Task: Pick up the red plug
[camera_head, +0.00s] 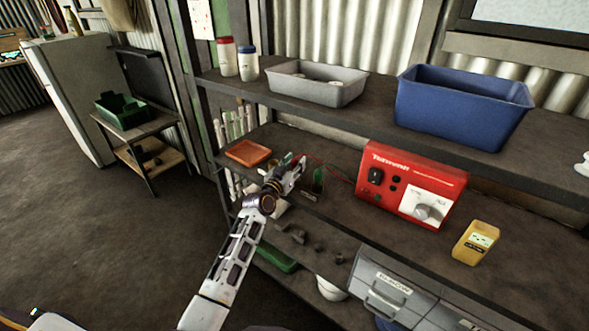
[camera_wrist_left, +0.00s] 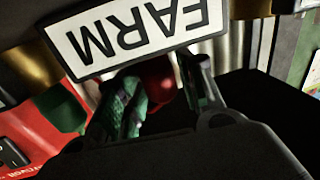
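My left gripper (camera_head: 290,172) is at the middle shelf, left of the red power unit. In the left wrist view, its two fingers (camera_wrist_left: 163,95) stand on either side of a rounded red thing (camera_wrist_left: 160,75), which looks like the red plug. The red fills most of the gap between the fingertips; whether they grip it or only stand around it cannot be told. Thin red leads (camera_head: 325,163) run from near the gripper to the red power unit (camera_head: 410,185). The plug is not clear in the head view. My right gripper is not in view.
A plate lettered FARM (camera_wrist_left: 130,32) is close to the fingertips. An orange tray (camera_head: 248,152) lies left of the gripper and a yellow meter (camera_head: 475,242) far right. The upper shelf above holds a grey bin (camera_head: 316,90) and blue bin (camera_head: 455,115).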

